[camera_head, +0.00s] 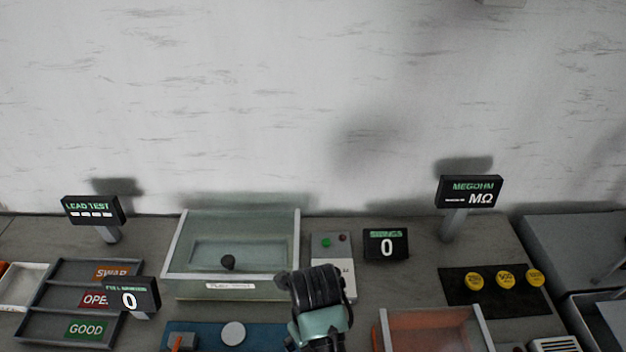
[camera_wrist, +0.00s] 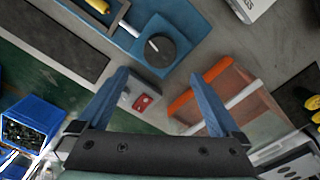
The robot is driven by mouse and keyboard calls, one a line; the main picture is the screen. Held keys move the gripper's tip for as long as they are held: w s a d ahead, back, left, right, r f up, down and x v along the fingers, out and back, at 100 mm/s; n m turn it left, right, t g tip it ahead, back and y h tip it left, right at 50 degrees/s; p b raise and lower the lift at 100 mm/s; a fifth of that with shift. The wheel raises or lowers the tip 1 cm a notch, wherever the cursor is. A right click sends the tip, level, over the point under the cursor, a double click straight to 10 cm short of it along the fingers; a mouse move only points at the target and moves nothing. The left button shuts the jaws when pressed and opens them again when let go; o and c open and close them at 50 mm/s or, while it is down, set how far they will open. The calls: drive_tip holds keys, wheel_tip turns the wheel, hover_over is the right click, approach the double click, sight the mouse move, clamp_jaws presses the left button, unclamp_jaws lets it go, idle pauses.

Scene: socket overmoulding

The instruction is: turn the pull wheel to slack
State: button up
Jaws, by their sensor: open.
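In the wrist view, a dark round wheel (camera_wrist: 157,47) with a short white mark sits on a blue base (camera_wrist: 126,38); it looks like the pull wheel. My gripper (camera_wrist: 158,73) is open, with its two blue fingers apart and nothing between them. The wheel lies beyond the fingertips in that picture, and I cannot tell the height between them. In the head view, a blue base (camera_head: 206,329) at the bottom carries a pale grey disc (camera_head: 233,333). My wrist stands just right of it, and its fingers are hidden there. A small display (camera_head: 130,298) to the left reads 0.
An orange-edged clear box (camera_head: 430,328) stands right of my wrist; it also shows in the wrist view (camera_wrist: 222,92). A glass-fronted enclosure (camera_head: 232,288) stands behind. A sorting tray (camera_head: 75,270) is at left.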

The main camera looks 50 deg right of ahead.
wheel_tip(320, 180, down, 11)
drive_tip(key=shift+r, duration=0.2)
drive_tip(key=c, duration=1.2)
drive_tip(key=shift+r+n+p, duration=0.1)
drive_tip(key=shift+n+p, duration=0.3)
